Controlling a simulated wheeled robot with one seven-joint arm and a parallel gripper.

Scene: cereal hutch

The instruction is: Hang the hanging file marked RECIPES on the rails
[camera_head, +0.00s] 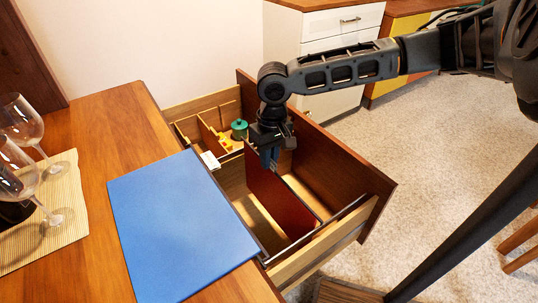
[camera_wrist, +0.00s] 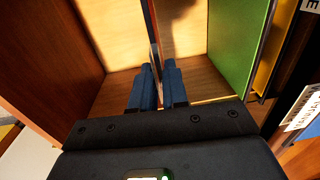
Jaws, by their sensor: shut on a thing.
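A dark red hanging file (camera_head: 282,203) stands upright inside the open drawer (camera_head: 345,170) in the head view. My gripper (camera_head: 269,158) points down from above and is shut on the file's upper edge near its far end. In the wrist view, my blue fingertips (camera_wrist: 154,78) close on the file's thin edge (camera_wrist: 153,35), seen nearly edge-on. No RECIPES marking is readable. A dark rail (camera_head: 344,208) shows near the drawer's near right end. I cannot tell whether the file's ends touch the rails.
A green file (camera_wrist: 238,45) and black items with white labels (camera_wrist: 303,108) are right of my fingers. A divided section (camera_head: 208,118) with a green-lidded jar (camera_head: 239,129) lies at the far end. A blue panel (camera_head: 180,225) covers the counter edge; wine glasses (camera_head: 20,125) stand left.

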